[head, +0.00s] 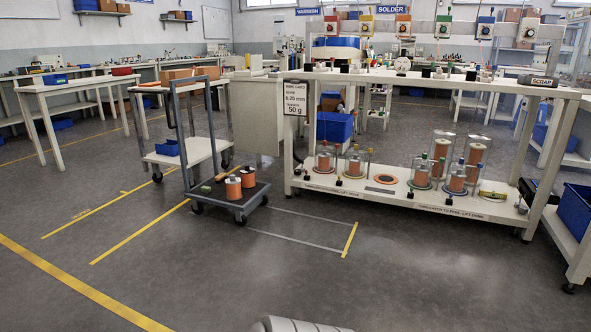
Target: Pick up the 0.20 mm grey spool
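I cannot pick out a grey spool or read any 0.20 mm spool label at this size. Two copper-orange spools with pale tops, a front one (234,188) and a rear one (247,177), stand on the low deck of a dark cart (229,208). More copper spools stand under clear covers on the bench's lower shelf (330,186), such as a tall one (473,154) at right and a short one (353,165) at left. A hanging sign (295,97) appears to read wire, 0.20 mm and 50 g. Neither gripper is in view.
A white trolley (190,151) stands behind the cart. An orange ring (385,179) lies between covered spools. A blue bin (575,209) is at far right. Yellow floor lines (80,284) mark the open floor in front. A pale part of mine shows at the bottom edge.

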